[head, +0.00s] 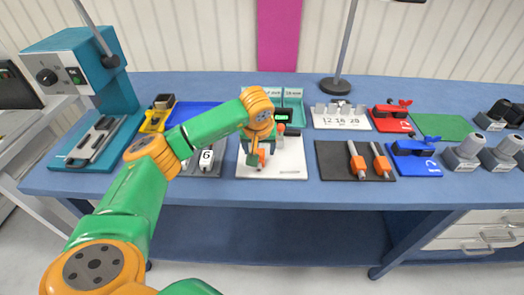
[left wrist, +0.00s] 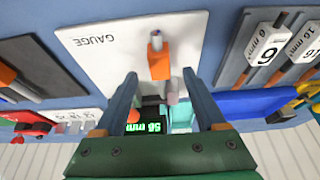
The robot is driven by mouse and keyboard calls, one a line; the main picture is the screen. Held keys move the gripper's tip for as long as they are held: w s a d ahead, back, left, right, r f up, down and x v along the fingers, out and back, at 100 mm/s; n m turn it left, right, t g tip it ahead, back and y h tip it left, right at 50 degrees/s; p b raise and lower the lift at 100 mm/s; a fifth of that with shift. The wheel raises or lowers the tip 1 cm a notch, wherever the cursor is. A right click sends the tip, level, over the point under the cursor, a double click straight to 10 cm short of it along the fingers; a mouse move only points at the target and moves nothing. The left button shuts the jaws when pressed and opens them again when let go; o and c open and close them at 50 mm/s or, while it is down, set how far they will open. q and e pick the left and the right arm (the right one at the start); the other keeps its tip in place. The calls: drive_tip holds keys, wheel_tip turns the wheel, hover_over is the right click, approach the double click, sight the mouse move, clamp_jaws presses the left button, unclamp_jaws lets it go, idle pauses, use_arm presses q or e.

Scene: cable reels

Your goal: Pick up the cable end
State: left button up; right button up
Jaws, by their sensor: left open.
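The cable end (left wrist: 158,62), an orange sleeve with a grey tip, lies on the white gauge board, which reads GAUGE (left wrist: 93,42). It is partly hidden in the head view, where its orange (head: 262,160) shows by my gripper. My left gripper (head: 257,158) is over the gauge board. In the left wrist view its two fingers (left wrist: 160,78) are open, one on either side of the near part of the cable end, with gaps on both sides. Nothing is held. My right gripper is not in view.
A gauge with a green lit display (left wrist: 140,127) stands close by the fingers. A dark board (head: 330,165) with two orange-sleeved cable pieces lies to the right. A board with numbered white tags (head: 206,160) lies to the left. A teal machine (head: 85,70) stands at far left.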

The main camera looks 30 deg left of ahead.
sight(260, 153)
use_arm(q)
drive_tip(key=x, duration=0.3)
drive_tip(key=shift+w+a, duration=0.15)
drive_tip(key=shift+a, duration=0.05)
drive_tip(key=shift+w+f, duration=0.1)
drive_tip(key=shift+w, duration=0.15)
drive_tip(key=shift+c, duration=0.8)
drive_tip(key=shift+s+d, duration=0.1)
drive_tip(key=shift+s, duration=0.2)
clamp_jaws()
drive_tip(key=shift+w, duration=0.15)
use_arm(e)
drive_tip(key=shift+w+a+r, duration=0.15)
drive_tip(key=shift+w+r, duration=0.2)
use_arm(q)
drive_tip(key=shift+r, duration=0.25)
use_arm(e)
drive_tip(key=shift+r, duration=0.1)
